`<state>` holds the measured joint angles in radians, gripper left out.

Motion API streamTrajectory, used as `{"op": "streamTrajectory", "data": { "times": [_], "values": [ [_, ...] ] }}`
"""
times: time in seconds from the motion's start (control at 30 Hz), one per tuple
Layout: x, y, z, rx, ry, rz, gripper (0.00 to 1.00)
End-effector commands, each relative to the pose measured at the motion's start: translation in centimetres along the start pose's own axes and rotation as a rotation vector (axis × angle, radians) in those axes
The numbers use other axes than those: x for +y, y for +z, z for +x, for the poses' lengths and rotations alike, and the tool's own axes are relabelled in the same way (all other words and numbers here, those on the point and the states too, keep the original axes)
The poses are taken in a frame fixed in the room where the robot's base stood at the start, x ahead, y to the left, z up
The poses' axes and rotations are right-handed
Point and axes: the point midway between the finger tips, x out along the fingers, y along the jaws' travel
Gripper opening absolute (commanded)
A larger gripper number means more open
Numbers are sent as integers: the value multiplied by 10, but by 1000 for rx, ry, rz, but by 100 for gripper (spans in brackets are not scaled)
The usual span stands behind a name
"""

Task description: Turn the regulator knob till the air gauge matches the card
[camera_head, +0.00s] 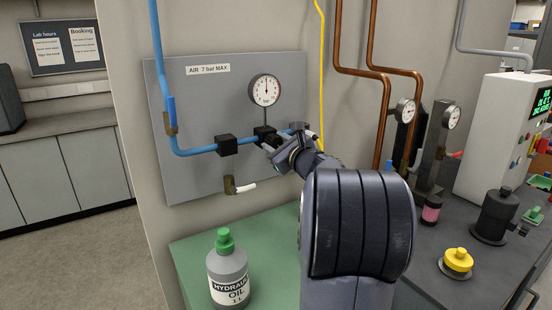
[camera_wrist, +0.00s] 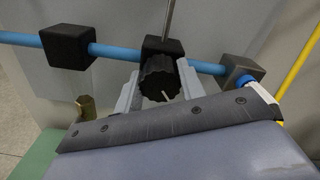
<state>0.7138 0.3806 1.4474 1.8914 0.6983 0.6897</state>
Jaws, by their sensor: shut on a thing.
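The black ribbed regulator knob (camera_wrist: 160,80) sits between the two grey fingers of my gripper (camera_wrist: 158,90) in the wrist view, and the gripper is shut on it. A pale mark shows on the knob's face, pointing to the lower right. In the head view my gripper (camera_head: 277,143) reaches the regulator below the air gauge, and my arm hides most of the knob. The round white air gauge (camera_head: 265,90) stands on a stem above the regulator; its needle points about straight up. I cannot make out a card with a target reading in either view.
The grey panel (camera_head: 200,100) is labelled "AIR 7 bar MAX". A blue pipe (camera_head: 190,152) crosses it. A hydraulic oil bottle (camera_head: 229,270) stands on the green mat (camera_head: 190,255). Copper pipes (camera_head: 384,110) and other gauges (camera_head: 405,111) are at the right.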

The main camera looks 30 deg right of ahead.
Motion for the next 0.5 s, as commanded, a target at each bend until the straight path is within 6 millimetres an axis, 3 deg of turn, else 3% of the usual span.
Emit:
{"op": "streamTrajectory", "data": {
  "times": [0.03,0.5],
  "values": [
    [4,-7,0,-1,-1,-43,15],
    [2,-4,0,2,1,-324,15]
  ]
}}
